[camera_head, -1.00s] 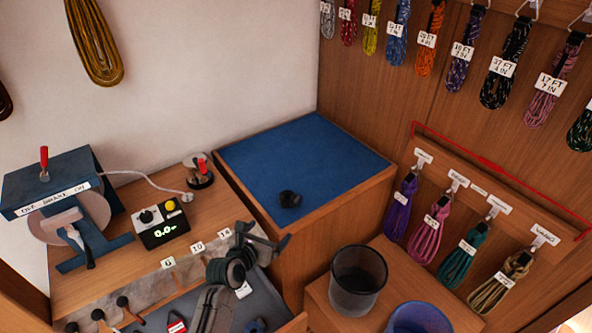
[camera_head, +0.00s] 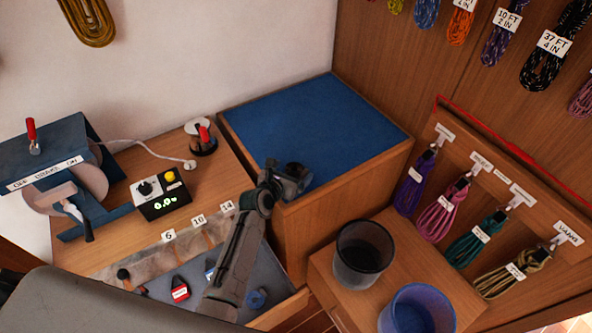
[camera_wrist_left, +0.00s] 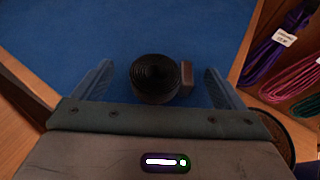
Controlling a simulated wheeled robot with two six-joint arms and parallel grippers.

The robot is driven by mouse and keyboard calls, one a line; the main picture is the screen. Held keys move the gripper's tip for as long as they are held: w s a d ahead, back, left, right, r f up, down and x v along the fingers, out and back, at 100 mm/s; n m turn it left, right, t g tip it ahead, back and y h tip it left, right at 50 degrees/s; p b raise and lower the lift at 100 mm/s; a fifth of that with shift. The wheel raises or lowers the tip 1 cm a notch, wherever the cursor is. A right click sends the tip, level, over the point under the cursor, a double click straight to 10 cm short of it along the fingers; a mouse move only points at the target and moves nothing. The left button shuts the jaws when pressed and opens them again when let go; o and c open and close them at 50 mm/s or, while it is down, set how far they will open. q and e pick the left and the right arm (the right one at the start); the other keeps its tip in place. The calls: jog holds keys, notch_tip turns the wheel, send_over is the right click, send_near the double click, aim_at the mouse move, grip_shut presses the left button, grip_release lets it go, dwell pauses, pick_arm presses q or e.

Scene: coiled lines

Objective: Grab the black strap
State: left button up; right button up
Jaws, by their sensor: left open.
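The black strap (camera_wrist_left: 157,78) is a tight round coil with a brownish-grey end piece on its right side. It lies on the blue top of the wooden cabinet. My left gripper (camera_wrist_left: 159,66) is open, with one finger to each side of the coil and gaps on both sides. My right gripper is not in view.
A dark bin (camera_head: 362,254) and a blue bin (camera_head: 418,310) stand right of the cabinet. Coiled cords (camera_head: 443,210) hang on the wall rack beyond them. The far blue top is clear.

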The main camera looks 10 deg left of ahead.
aim_at(298, 166)
pick_arm(q)
jog(key=x, duration=0.3)
jog(key=shift+w+d+f, duration=0.1)
jog(key=shift+w+d, duration=0.05)
jog(key=shift+w, duration=0.15)
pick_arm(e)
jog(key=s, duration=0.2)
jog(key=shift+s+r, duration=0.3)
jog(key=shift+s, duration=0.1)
pick_arm(q)
jog(key=c, duration=1.1)
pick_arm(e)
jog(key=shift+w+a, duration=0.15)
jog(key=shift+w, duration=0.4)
pick_arm(q)
jog(key=shift+p, duration=0.35)
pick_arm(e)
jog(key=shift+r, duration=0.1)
